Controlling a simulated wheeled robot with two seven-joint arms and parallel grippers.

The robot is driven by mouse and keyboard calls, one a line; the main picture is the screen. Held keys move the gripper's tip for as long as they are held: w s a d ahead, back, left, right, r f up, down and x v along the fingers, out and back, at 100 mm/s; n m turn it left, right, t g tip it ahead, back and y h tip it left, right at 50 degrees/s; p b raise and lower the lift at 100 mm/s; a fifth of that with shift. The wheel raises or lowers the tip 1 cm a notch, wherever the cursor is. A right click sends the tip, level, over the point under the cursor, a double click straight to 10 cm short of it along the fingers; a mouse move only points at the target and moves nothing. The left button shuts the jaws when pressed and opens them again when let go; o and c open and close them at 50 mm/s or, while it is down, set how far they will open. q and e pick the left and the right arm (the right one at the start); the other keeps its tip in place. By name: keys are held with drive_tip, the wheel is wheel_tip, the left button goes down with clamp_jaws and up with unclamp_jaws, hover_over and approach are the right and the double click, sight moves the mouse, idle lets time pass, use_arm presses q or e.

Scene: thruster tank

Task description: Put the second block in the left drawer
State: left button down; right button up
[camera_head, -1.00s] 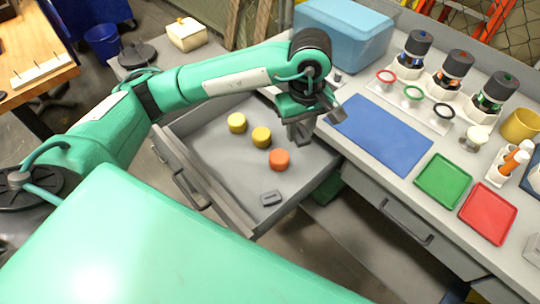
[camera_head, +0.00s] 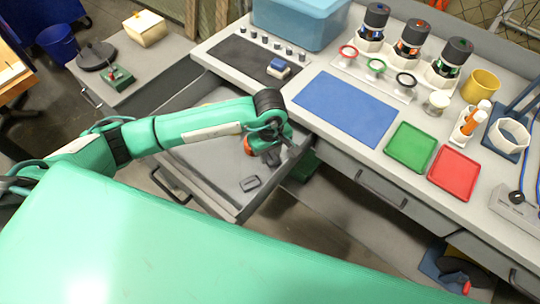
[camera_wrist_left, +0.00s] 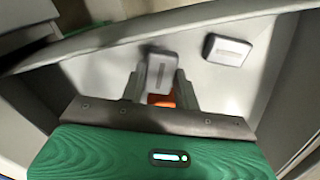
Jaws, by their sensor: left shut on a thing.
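My left gripper (camera_head: 272,155) points down inside the open left drawer (camera_head: 232,208). It is shut on a grey block (camera_wrist_left: 160,70), which shows between the fingers in the left wrist view. My arm and gripper mostly hide that block in the head view. Another grey block (camera_head: 250,183) lies on the drawer floor near its front corner, and it also shows in the wrist view (camera_wrist_left: 228,50). The held block appears close to the floor; I cannot tell whether it touches. My right gripper is not in view.
The forearm hides most of the drawer's back. The worktop beside it holds a blue mat (camera_head: 345,108), a green tray (camera_head: 410,147) and a red tray (camera_head: 454,172).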

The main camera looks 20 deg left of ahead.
use_arm(q)
drive_tip(key=shift+f, duration=1.2)
drive_tip(key=shift+f, duration=0.1)
